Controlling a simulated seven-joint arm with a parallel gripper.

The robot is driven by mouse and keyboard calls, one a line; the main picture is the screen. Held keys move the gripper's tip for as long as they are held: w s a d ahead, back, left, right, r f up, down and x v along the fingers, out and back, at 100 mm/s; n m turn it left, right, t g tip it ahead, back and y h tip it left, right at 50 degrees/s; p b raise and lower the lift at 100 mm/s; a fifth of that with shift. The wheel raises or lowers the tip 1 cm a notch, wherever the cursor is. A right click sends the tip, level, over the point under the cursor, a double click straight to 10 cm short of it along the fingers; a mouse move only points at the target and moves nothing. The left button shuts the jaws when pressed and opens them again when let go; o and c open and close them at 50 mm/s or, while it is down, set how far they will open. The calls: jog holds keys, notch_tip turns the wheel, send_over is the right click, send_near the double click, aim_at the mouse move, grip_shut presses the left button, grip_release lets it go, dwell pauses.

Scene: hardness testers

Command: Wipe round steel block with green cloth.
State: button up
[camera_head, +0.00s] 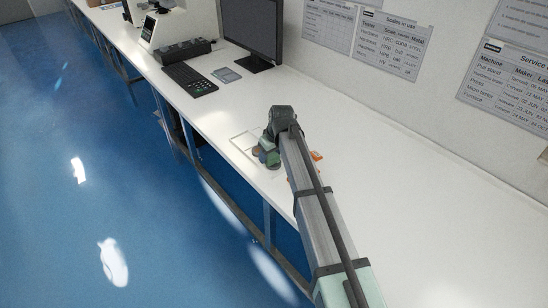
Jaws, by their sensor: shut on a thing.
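My gripper (266,146) is small in the head view, low over the white bench near its front edge, at the end of my arm. A patch of green, which looks like the green cloth (271,158), shows at its fingers, and the gripper appears shut on it. A small brownish round shape (257,152) shows just left of the fingers. I cannot tell whether it is the round steel block or whether the cloth touches it. My wrist and arm hide part of this spot.
An orange object (316,156) lies just right of my arm, partly hidden. A thin outlined rectangle (239,141) marks the bench around the gripper. A keyboard (189,79), monitor (252,30) and tester (155,27) stand farther back. The bench at right is clear.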

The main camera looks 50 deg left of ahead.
aim_at(274, 165)
jog(key=shift+s+d, duration=0.2)
jog(key=shift+d, duration=1.6)
jog(key=shift+v, duration=1.2)
jog(key=shift+a+r, duration=0.15)
jog(key=shift+r, duration=2.7)
